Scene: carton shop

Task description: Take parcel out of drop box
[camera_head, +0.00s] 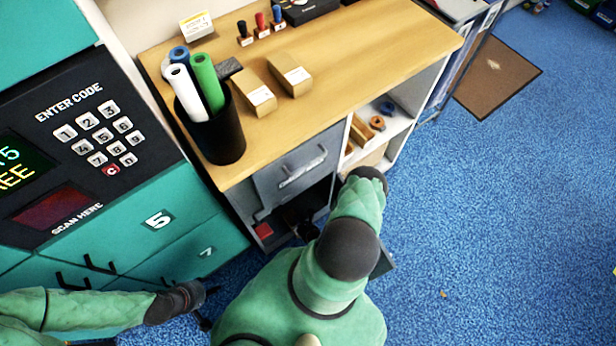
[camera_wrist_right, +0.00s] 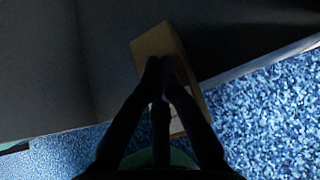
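The grey drop box (camera_head: 285,172) stands under the wooden counter, with a handle on its front panel and a dark opening below. My right arm reaches down in front of it and mostly covers my right gripper in the head view. In the right wrist view, a tan parcel (camera_wrist_right: 157,42) with a pale label lies against dark grey walls. My right gripper (camera_wrist_right: 160,64) has its fingertips close together over the parcel; I cannot tell whether they touch it. My left gripper (camera_head: 211,306) is open and empty, low in front of the teal lockers (camera_head: 185,245).
The counter (camera_head: 365,50) carries a black pen cup (camera_head: 217,137) with rolled tubes, two small cartons and stamps. A shelf (camera_head: 397,122) with tape rolls is right of the drop box. A keypad panel (camera_head: 75,140) is at left.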

